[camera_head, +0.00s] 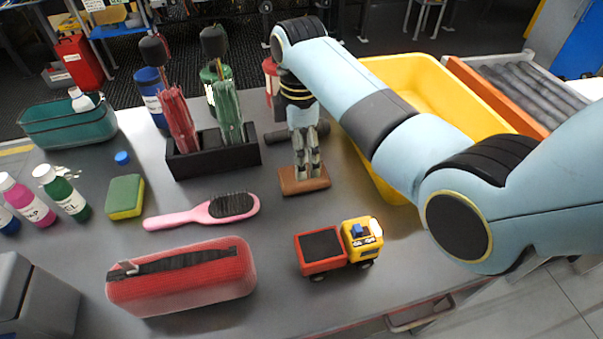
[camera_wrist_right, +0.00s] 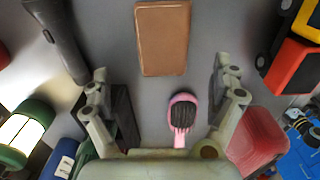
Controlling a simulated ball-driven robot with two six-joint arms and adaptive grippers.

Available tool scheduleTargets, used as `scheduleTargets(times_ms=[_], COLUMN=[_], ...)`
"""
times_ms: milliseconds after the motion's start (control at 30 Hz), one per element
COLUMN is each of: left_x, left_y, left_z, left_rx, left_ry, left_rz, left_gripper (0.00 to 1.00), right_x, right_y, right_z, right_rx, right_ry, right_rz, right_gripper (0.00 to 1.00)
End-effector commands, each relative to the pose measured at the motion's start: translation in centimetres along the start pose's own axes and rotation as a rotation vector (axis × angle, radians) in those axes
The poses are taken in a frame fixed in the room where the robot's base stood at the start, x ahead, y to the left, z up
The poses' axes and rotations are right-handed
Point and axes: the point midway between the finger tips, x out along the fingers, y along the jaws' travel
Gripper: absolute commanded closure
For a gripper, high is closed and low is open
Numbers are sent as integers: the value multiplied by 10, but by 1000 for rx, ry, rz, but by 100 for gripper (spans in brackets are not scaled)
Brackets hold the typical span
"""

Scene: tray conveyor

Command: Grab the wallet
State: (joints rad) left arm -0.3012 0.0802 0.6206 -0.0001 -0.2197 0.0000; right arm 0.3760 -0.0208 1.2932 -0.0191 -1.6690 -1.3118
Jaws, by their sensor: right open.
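The brown wallet (camera_head: 304,180) lies flat on the grey table, near its middle in the head view. It also shows in the right wrist view (camera_wrist_right: 162,38), at the top centre, fully visible. My right gripper (camera_head: 308,172) is above the wallet and points down; in the head view its fingers overlap the wallet's far part. In the right wrist view my right gripper (camera_wrist_right: 158,80) is open, with the fingers apart and nothing between them but the table and part of a pink hairbrush (camera_wrist_right: 183,112) farther off. My left gripper is not in view.
A red and yellow toy truck (camera_head: 338,247) stands in front of the wallet. The hairbrush (camera_head: 203,211) lies to its left. A red case (camera_head: 181,279) lies at the front left.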

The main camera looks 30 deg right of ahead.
Motion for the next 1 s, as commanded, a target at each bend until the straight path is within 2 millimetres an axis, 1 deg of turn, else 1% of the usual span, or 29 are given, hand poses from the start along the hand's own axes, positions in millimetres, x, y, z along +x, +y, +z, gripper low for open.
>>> scheduleTargets(times_ms=[33, 100, 167, 267, 400, 500, 600, 767, 867, 1000], left_x=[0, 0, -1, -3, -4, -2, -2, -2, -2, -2], left_y=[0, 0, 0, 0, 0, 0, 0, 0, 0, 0], left_z=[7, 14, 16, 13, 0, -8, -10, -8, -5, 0], left_rx=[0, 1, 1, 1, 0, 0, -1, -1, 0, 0], left_ry=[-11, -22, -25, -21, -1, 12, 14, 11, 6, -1], left_rz=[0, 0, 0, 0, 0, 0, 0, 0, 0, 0], left_gripper=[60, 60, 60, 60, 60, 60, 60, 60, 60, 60], right_x=[6, 11, 15, 27, 50, 61, 64, 64, 64, 64], right_y=[0, 0, -1, -4, -6, -6, -5, -5, -5, -5], right_z=[0, 0, 1, 4, 7, 7, 7, 7, 7, 7], right_rx=[0, 0, 0, 1, 1, 0, 0, 0, 0, 0], right_ry=[0, 0, 0, -1, -1, -1, 0, 0, 0, 0], right_rz=[-1, -1, 0, -2, -2, -1, 2, 2, 2, 1], right_gripper=[6, 6, 6, 6, 6, 6, 6, 6, 18, 36])
